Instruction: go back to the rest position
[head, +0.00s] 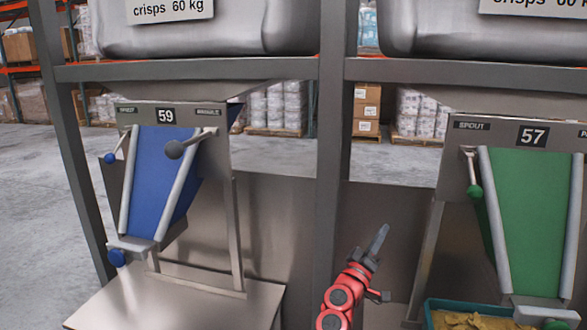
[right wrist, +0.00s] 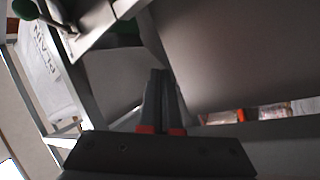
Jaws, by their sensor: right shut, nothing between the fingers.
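My right gripper (head: 379,240) is on its red arm at the lower middle of the head view, in front of the grey upright and panel between the two weighers. Its fingers are closed together and empty, and they also show in the right wrist view (right wrist: 162,75). It touches nothing that I can see. My left gripper is outside both views.
Weigher 59 (head: 165,116) with a blue chute (head: 160,175) stands left, above a bare steel table (head: 170,305). Weigher 57 (head: 532,136) with a green chute (head: 530,210) stands right, above a teal crate (head: 430,308) of crisps. Grey frame posts (head: 335,150) stand close behind my gripper.

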